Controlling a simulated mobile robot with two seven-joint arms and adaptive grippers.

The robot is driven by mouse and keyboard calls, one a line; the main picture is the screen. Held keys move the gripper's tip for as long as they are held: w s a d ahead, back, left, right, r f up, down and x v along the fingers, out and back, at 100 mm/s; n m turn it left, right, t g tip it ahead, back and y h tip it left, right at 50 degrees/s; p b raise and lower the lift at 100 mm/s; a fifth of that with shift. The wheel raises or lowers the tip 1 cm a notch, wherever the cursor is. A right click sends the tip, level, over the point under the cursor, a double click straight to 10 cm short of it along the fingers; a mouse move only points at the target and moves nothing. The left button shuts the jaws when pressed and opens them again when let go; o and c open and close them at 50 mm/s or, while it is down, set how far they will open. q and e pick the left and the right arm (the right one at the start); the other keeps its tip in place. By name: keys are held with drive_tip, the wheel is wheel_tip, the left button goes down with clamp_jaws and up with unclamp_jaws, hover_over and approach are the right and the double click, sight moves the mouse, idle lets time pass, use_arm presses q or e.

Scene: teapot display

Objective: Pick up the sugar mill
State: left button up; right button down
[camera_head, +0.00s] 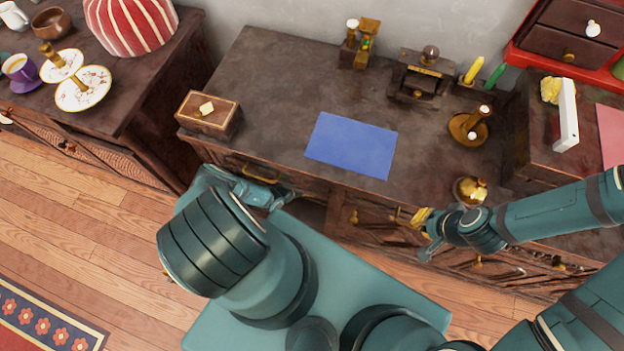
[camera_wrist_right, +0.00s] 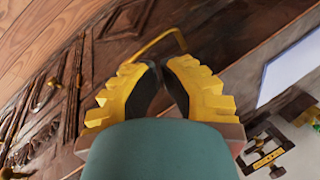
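No thing is labelled as the sugar mill. The likeliest is a dark device with a round knob on top and a yellow plate (camera_head: 428,72), standing upright at the back right of the dark dresser top. A part of it seems to show at the lower right in the right wrist view (camera_wrist_right: 266,158). My right gripper (camera_head: 425,219) is in front of the dresser's front edge, well apart from the device. Its yellow fingers (camera_wrist_right: 160,72) are nearly together with nothing between them. My left gripper (camera_head: 268,192) is by the dresser's front left; its fingers are unclear.
A blue mat (camera_head: 351,145) lies mid-dresser, with a wooden box (camera_head: 208,114) at its left. Candle holders (camera_head: 469,127) and a small brass pot (camera_head: 470,188) stand at the right. A wooden stand (camera_head: 360,45) is at the back. A drawer handle (camera_wrist_right: 158,42) is near my right fingers.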

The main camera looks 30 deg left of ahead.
use_arm(q)
drive_tip(key=c, duration=1.4)
drive_tip(key=shift+r, duration=0.1)
